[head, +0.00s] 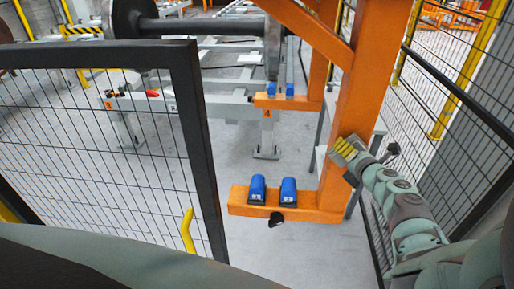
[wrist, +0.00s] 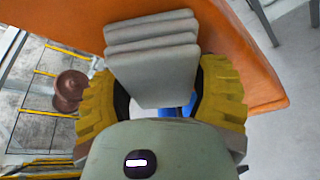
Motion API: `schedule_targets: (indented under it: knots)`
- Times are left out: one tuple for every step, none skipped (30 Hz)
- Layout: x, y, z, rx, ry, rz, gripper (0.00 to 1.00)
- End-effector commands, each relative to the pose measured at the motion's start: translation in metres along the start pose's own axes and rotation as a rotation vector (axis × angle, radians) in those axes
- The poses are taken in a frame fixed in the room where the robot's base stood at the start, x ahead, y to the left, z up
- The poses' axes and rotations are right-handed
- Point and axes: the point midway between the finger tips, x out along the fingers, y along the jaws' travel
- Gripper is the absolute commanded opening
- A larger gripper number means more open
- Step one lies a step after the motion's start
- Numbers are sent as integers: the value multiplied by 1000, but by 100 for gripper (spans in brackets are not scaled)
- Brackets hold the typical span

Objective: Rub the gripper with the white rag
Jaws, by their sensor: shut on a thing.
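The white rag (wrist: 152,62), a folded light-grey stack of layers, sits between the yellow fingers of my gripper (wrist: 158,98) in the wrist view. My gripper is shut on it. In the head view my gripper (head: 346,150) is in front of the upright of the orange gantry gripper (head: 335,185); the rag cannot be made out there. The orange gripper's lower arm carries two blue pads (head: 288,190). In the wrist view its orange surface (wrist: 250,65) fills the area behind the rag, and a bit of blue shows below it. Contact between rag and orange surface cannot be told.
A black-framed mesh fence (head: 190,120) stands at left, and another mesh fence (head: 445,85) is close beside my arm at right. A dark wheelset (head: 200,27) lies at the back. Grey floor (head: 260,238) is open below the orange arm.

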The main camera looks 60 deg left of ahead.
Motion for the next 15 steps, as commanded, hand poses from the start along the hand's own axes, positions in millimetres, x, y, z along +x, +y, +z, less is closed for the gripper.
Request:
schedule_targets:
  knots:
    - [-1,-6,5,-1,-7,-4,32]
    - [-2,-8,6,-1,-8,-4,32]
    - [-2,-9,8,-1,-7,-4,32]
    - [-3,-10,9,-1,-7,-4,32]
    - [-3,-10,10,0,-6,-3,32]
    - [-3,-10,10,0,-6,-3,32]
    - [-3,-11,11,0,-6,-3,32]
    - [-4,-11,11,0,-6,-3,32]
    - [-4,-12,12,0,-6,-3,32]
    - [-4,-14,13,0,-7,-3,32]
    - [-5,-15,14,0,-7,-3,32]
    - [-6,-18,15,0,-7,-3,32]
    - [-6,-20,17,0,-8,-3,32]
    - [-7,-22,18,-1,-8,-4,32]
    - [-8,-24,21,-1,-9,-5,32]
